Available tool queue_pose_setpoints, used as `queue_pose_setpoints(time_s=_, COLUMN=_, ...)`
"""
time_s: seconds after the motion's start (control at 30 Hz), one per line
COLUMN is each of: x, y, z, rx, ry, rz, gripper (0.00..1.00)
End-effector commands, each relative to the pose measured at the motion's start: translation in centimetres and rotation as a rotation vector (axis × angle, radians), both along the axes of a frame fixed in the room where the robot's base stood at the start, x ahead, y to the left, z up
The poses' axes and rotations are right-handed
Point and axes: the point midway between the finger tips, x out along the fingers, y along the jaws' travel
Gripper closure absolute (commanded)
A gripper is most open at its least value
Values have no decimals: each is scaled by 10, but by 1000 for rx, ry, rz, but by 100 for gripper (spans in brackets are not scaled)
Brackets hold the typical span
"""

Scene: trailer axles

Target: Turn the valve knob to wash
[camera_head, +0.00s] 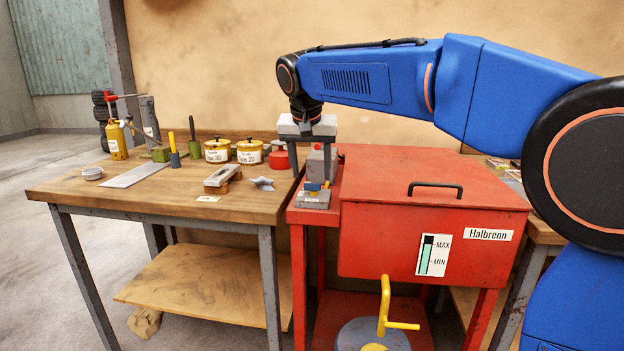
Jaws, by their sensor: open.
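My gripper (309,155) points down over the left shelf of the red parts washer, with its fingers spread apart. Below it is a small grey valve block (314,201) with a white label, near the shelf's front edge. A small blue piece (313,187), which looks like the knob, sits on top of the block, with a bit of yellow beside it. The fingers are above and behind it, apart from it. The knob's pointing direction and the label's words are too small to read.
A grey block (321,164) stands behind the valve, close to the right finger. The red washer tank (430,240) has a closed lid with a black handle. The wooden bench (110,192) at left holds yellow tins, a red can (279,159) and tools. A yellow crank (385,305) stands below.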

Motion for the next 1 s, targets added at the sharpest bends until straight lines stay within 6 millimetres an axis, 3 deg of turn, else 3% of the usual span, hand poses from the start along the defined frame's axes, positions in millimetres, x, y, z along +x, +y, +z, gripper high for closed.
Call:
queue_pose_setpoints(time_s=0.23, x=11, y=-3, z=-27, rx=0, ry=1, rz=-1, gripper=45)
queue_pose_setpoints(time_s=0.63, x=13, y=-3, z=-33, rx=0, ry=0, rz=0, gripper=45)
queue_pose_setpoints(time_s=0.67, x=13, y=-3, z=-33, rx=0, ry=0, rz=0, gripper=48)
queue_pose_setpoints(time_s=0.83, x=13, y=-3, z=-33, rx=0, ry=0, rz=0, gripper=87)
queue_pose_setpoints(time_s=1.0, x=13, y=-3, z=-33, rx=0, ry=0, rz=3, gripper=86)
